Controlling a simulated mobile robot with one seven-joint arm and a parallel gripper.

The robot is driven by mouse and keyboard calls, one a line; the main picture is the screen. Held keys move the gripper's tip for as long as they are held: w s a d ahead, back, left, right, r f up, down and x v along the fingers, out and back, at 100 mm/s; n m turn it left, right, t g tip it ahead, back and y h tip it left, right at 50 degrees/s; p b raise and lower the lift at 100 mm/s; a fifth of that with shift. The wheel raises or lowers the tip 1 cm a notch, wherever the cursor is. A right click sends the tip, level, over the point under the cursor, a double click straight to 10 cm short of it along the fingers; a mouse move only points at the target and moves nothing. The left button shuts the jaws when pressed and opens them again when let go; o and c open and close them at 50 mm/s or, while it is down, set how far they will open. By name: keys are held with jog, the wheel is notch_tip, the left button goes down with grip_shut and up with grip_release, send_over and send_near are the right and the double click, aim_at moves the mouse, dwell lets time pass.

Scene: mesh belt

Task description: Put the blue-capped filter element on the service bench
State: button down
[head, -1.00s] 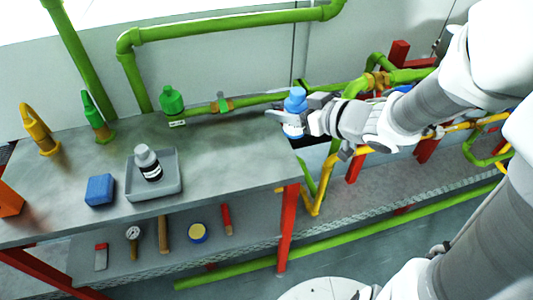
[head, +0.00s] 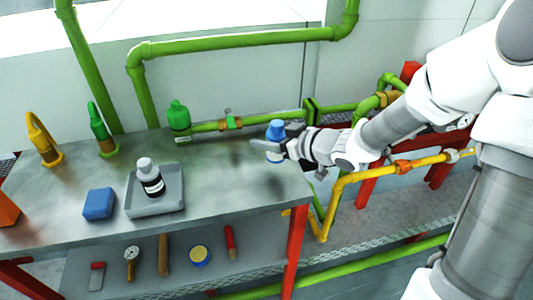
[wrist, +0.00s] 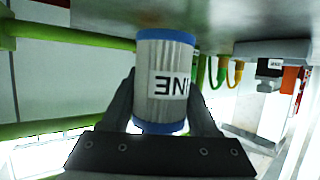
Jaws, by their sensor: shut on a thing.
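The blue-capped filter element (head: 275,150) is white with a blue top and stands upright in my gripper (head: 274,148), over the right end of the service bench (head: 235,185). The wrist view, which is upside down, shows the pleated filter element (wrist: 162,75) with a blue cap at each end and a partly visible label. My gripper's two fingers (wrist: 163,103) are shut on its sides. The bench top (wrist: 225,12) shows close to the element's lower end. I cannot tell whether they touch.
A green bottle (head: 178,117) stands at the back. Green pipes (head: 235,43) run behind. The bench's right part is clear.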

jog(key=shift+w+a+f, duration=0.2)
jog(key=shift+w+f, duration=0.15)
jog(key=shift+f, duration=0.05)
jog(key=shift+f+b, duration=1.05)
jog(key=shift+f, duration=0.75)
jog(key=shift+f, duration=0.2)
jog(key=shift+c, duration=0.7)
grip_release()
